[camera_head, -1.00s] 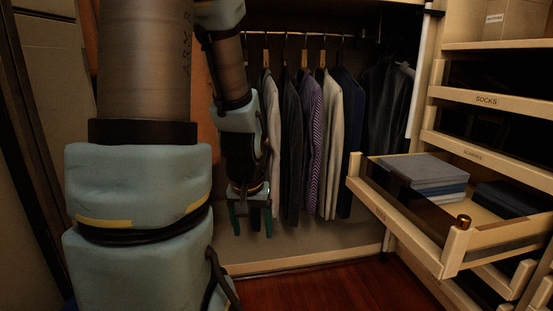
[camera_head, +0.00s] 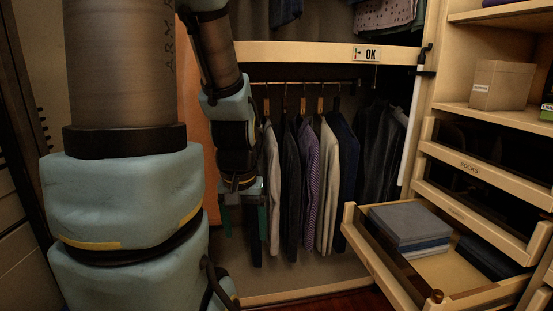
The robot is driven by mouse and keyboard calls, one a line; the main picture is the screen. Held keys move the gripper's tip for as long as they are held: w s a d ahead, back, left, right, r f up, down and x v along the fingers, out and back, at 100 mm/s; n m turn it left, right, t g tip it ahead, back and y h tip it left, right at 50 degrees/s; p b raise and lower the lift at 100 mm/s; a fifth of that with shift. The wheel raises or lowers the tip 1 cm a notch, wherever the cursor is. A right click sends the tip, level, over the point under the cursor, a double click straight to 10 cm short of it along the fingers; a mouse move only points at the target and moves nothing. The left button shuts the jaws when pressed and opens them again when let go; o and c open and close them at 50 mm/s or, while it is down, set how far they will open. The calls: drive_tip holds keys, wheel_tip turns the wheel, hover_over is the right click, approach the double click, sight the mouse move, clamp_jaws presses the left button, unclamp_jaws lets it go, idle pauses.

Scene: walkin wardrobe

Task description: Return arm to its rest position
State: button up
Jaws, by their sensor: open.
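My gripper (camera_head: 243,221) hangs at the end of my bent arm, left of centre, pointing down. Its two green fingers are apart, and nothing shows between them. It is in front of the left end of the row of hanging jackets (camera_head: 310,185). I cannot tell whether it touches any of them. My large upper arm fills the left of the view and hides part of the wardrobe behind it.
An open drawer (camera_head: 377,262) juts out at the right, holding folded grey and blue clothes (camera_head: 411,225) and a dark stack (camera_head: 487,257). A closed drawer labelled SOCKS (camera_head: 480,176) is above it. A cardboard box (camera_head: 502,85) stands on a shelf.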

wheel_tip(320, 180, up, 17)
drive_tip(key=p, duration=1.5)
drive_tip(key=shift+r, duration=0.2)
